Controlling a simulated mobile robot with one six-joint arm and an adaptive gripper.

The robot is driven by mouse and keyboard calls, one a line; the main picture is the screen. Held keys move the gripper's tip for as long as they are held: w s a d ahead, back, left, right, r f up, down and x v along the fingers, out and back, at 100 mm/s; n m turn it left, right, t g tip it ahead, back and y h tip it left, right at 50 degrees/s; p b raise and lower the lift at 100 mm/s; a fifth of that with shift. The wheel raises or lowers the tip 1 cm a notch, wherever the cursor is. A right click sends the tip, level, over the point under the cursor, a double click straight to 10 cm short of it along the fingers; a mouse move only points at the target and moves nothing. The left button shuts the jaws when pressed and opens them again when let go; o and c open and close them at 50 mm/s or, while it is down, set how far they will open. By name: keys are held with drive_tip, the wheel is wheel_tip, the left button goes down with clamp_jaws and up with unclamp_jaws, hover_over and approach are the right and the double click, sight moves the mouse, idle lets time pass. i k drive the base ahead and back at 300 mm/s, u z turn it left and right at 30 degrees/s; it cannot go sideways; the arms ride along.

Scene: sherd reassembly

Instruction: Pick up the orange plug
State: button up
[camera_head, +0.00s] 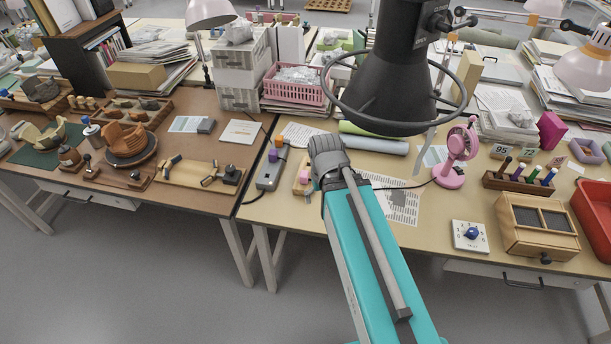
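The orange plug (279,141) is a small orange block at the back end of a grey power strip (269,174), near the left edge of the light table. A purple plug (272,156) sits just in front of it on the same strip. My turquoise arm reaches in from the bottom centre, and its grey joint is to the right of the strip, apart from the plug. My gripper's fingers do not show; the joint and arm link may hide them. Part of a small wooden piece (300,176) beside the strip is covered by my arm.
A large black hood with a ring (390,90) hangs over the table's back middle. A pink fan (457,150) stands to the right of my arm. A pink basket (296,88) and grey drawers (240,70) stand behind the strip. Brown pottery (125,140) lies on the left table.

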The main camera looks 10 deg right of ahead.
sight(279, 140)
drive_tip(key=u, duration=1.8)
drive_tip(key=i, duration=0.65)
drive_tip(key=z, duration=0.7)
